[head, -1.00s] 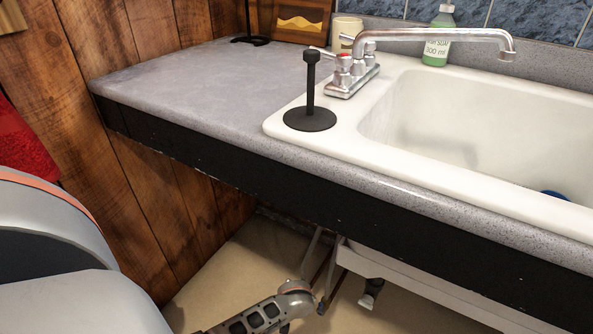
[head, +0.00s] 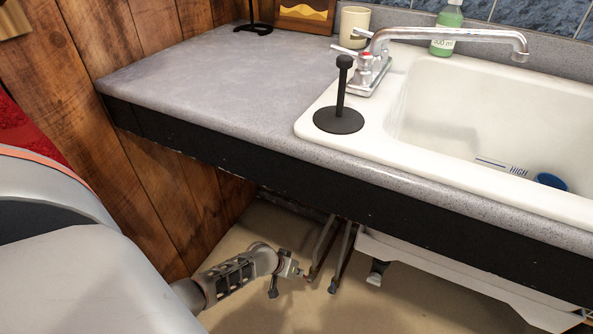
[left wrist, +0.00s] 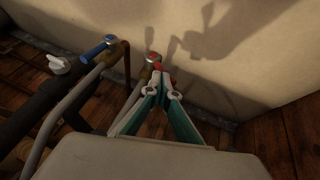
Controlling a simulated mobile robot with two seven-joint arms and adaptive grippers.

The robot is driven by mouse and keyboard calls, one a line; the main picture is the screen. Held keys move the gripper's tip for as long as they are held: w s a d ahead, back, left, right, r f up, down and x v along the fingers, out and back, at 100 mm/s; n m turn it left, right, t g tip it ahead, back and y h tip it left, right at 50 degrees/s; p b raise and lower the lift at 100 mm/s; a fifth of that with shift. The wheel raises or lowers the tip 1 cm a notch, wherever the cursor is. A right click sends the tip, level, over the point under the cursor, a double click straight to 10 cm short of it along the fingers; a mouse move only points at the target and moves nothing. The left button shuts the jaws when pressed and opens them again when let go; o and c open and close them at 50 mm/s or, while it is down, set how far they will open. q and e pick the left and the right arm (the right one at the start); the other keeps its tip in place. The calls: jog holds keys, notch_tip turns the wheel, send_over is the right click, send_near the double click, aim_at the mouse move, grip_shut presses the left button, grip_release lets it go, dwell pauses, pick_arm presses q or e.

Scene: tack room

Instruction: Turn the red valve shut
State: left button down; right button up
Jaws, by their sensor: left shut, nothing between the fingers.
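The red valve (left wrist: 158,66) is under the counter, on a pipe with a round metal fitting. In the left wrist view it is at the upper middle, partly hidden by my fingertips. My left gripper (left wrist: 162,76) is shut and empty, with its tips right at the red handle; I cannot tell whether they touch. In the head view, my left gripper (head: 291,268) is below the counter, just left of the pipes, and a tiny red spot of the valve (head: 306,277) shows at its tip. My right gripper is in neither view.
A blue-handled valve (left wrist: 97,50) is on the pipe left of the red one, with a white knob (left wrist: 58,64) further left. The counter front (head: 250,172) overhangs my left arm. A black stand (head: 339,119) is by the sink (head: 450,110).

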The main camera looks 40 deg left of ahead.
pick_arm(q)
jog(key=shift+s+a+f+b, duration=0.2)
jog(key=shift+a+f+b, duration=0.2)
jog(key=shift+a+f, duration=0.4)
jog(key=shift+s+a+f+b, duration=0.2)
jog(key=shift+a+f+b, duration=0.2)
jog(key=shift+a+f, duration=0.35)
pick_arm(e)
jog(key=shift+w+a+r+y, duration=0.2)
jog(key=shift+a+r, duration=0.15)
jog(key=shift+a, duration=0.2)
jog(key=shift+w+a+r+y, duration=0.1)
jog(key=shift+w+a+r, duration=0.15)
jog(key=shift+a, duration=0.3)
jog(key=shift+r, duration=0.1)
pick_arm(q)
jog(key=shift+r, duration=0.1)
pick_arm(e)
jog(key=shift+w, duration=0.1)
